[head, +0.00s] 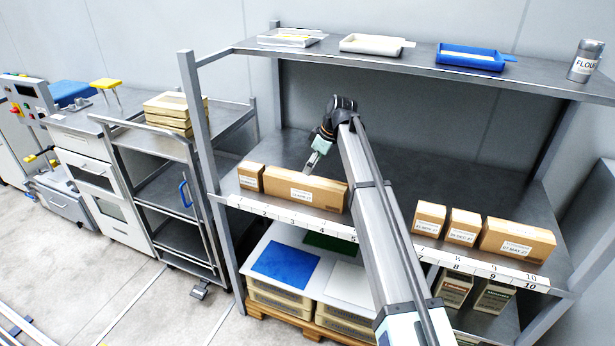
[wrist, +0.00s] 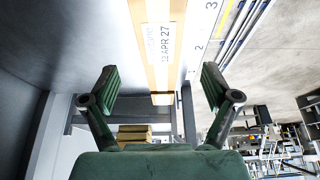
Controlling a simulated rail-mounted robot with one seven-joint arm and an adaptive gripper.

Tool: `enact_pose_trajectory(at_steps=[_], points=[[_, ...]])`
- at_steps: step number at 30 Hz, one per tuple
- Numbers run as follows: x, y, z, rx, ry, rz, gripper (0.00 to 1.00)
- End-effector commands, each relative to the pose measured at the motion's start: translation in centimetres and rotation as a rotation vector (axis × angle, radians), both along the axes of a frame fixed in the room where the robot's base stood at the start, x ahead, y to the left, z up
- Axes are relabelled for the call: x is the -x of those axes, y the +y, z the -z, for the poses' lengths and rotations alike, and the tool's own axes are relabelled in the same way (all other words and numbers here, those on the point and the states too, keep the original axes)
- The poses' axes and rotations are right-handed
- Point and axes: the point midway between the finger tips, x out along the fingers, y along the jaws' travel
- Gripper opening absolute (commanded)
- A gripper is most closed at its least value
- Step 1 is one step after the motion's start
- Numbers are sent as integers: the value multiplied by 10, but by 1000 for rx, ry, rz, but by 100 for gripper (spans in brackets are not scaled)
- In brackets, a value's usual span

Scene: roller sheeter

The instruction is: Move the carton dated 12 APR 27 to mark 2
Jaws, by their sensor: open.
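The carton dated 12 APR 27 (wrist: 160,50) shows its label in the wrist view, beyond and between my fingertips. It appears to be the long brown carton (head: 325,192) on the shelf's left part, behind about marks 2 to 5 in the head view. My gripper (head: 311,163) is open and empty above or just behind this carton. In the wrist view my gripper (wrist: 161,82) has its fingers spread wide, with nothing between the pads. Mark 2 (wrist: 199,48) is on the white number strip (head: 285,216) along the shelf's front edge.
A small carton (head: 250,176) stands close to the long carton's left end, near mark 1. Three more cartons, including the wide one (head: 517,240), stand at the right. An upper shelf (head: 420,62) with trays overhangs behind. Bare shelf lies behind the cartons.

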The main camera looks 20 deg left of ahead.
Motion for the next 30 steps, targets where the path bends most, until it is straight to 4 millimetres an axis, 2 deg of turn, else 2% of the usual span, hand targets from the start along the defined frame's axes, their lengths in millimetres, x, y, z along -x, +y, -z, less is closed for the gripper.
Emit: enact_pose_trajectory(at_steps=[6,12,26,29,30], points=[[0,-12,-29,0,0,0,87],[1,-16,-40,0,1,0,87],[2,-17,-39,-1,1,-2,87],[13,-18,-31,-12,4,-8,87],[18,-22,-20,-13,12,-3,87]])
